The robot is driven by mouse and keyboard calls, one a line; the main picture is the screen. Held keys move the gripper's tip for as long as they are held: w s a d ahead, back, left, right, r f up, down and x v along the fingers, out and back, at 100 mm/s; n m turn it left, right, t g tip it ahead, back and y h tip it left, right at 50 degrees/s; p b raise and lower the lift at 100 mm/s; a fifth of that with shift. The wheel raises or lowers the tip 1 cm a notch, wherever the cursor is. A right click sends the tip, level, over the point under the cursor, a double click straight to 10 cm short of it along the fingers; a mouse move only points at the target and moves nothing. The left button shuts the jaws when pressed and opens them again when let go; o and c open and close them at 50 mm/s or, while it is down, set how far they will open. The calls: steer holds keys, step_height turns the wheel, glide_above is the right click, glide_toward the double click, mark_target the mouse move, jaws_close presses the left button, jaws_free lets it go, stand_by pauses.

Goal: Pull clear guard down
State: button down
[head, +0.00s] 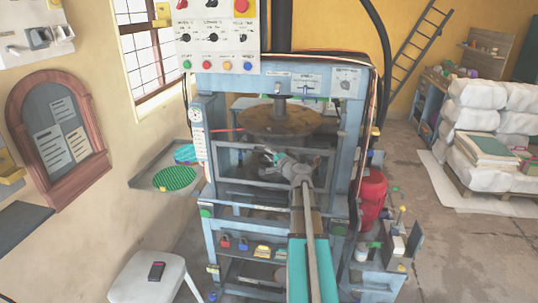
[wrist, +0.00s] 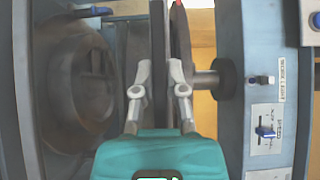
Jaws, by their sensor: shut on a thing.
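The clear guard (head: 235,147) is a see-through pane in a thin grey frame on the front of the blue press. Its upper rail lies just below the round brown platen (head: 265,122). My gripper (head: 274,158) is at the guard's upper middle. In the wrist view my gripper (wrist: 158,80) has one finger on each side of a dark bar of the guard (wrist: 158,40) and is shut on it. The platen's edge (wrist: 180,35) and its shaft (wrist: 206,83) show close beside the bar. My arm hides part of the guard's lower middle.
The blue press frame (head: 212,85) surrounds the guard, with a control panel (head: 217,40) above. A green round mat (head: 174,178) lies on a side tray at left. A white stool (head: 150,275) stands front left.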

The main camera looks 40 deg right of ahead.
mark_target(270, 163)
step_height(270, 163, down, 4)
steer(key=b, duration=0.3)
steer(key=shift+f, duration=0.2)
steer(key=shift+s, duration=0.1)
steer(key=shift+a, duration=0.1)
steer(key=c, duration=0.7)
jaws_free()
steer(key=shift+f, duration=0.1)
steer(key=s, duration=1.2)
steer(key=shift+a, duration=0.4)
steer(key=shift+w, duration=0.1)
